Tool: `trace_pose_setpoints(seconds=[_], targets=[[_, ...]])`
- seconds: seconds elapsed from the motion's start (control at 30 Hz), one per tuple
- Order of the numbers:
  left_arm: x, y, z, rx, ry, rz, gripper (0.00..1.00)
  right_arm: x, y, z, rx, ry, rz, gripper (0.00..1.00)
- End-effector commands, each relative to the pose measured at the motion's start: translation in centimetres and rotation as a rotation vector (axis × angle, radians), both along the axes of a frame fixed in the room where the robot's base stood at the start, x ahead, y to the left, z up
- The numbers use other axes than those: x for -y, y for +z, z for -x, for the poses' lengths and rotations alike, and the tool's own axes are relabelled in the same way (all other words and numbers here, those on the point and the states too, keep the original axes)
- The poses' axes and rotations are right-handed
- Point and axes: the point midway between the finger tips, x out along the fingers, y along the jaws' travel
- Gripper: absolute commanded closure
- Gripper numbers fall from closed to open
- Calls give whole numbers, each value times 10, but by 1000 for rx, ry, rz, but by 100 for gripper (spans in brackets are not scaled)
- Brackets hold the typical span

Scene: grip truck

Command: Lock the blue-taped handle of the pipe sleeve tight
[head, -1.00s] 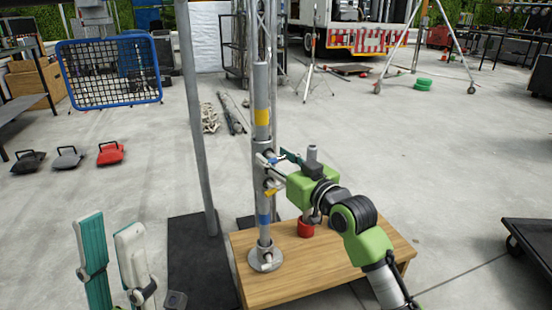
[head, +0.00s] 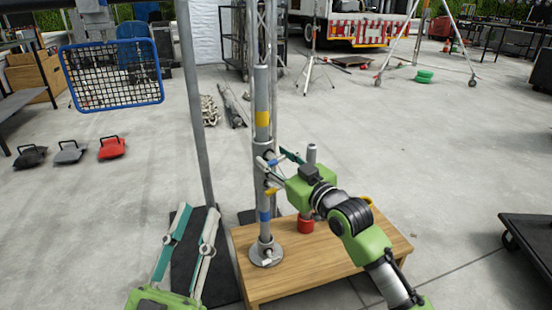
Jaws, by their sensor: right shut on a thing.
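An upright grey pipe (head: 262,92) with yellow and blue bands stands in a round base flange on a wooden table. A grey pipe sleeve (head: 262,150) surrounds its middle. The blue-taped handle (head: 271,161) shows at the sleeve's right side, mostly hidden by my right gripper (head: 280,165), which comes from the right and is shut on it. A small yellow-taped handle (head: 271,191) sits lower on the sleeve. My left gripper (head: 197,213) is open and empty at the lower left, its two fingers pointing up, apart from the pipe.
The wooden table (head: 330,266) also bears a short grey pipe with a red base (head: 305,225). A tall grey post (head: 193,110) stands left of the pipe. A blue-framed mesh panel (head: 112,75) is farther left. A dark cart (head: 530,240) is at the right.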

Motion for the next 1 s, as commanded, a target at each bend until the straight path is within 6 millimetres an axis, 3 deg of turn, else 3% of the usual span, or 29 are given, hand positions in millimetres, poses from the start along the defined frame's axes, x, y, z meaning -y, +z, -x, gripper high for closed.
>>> trace_pose_setpoints(seconds=[0.07, 0.1, 0.17, 0.63, 1.0], targets=[[0, 0, 0, 1, 0, 0, 74, 0, 0, 0, 1, 0, -1, 81], [0, 0, 0, 1, 0, 0, 74, 0, 0, 0, 1, 0, -1, 57], [0, 0, 0, 1, 0, 0, 74, 0, 0, 0, 1, 0, -1, 42], [0, 1, 0, 4, 0, 1, 74, 6, -1, 8, 0, -1, 0, 42], [0, 1, 0, 4, 0, 1, 74, 45, -2, 68, -1, 0, 3, 42]])
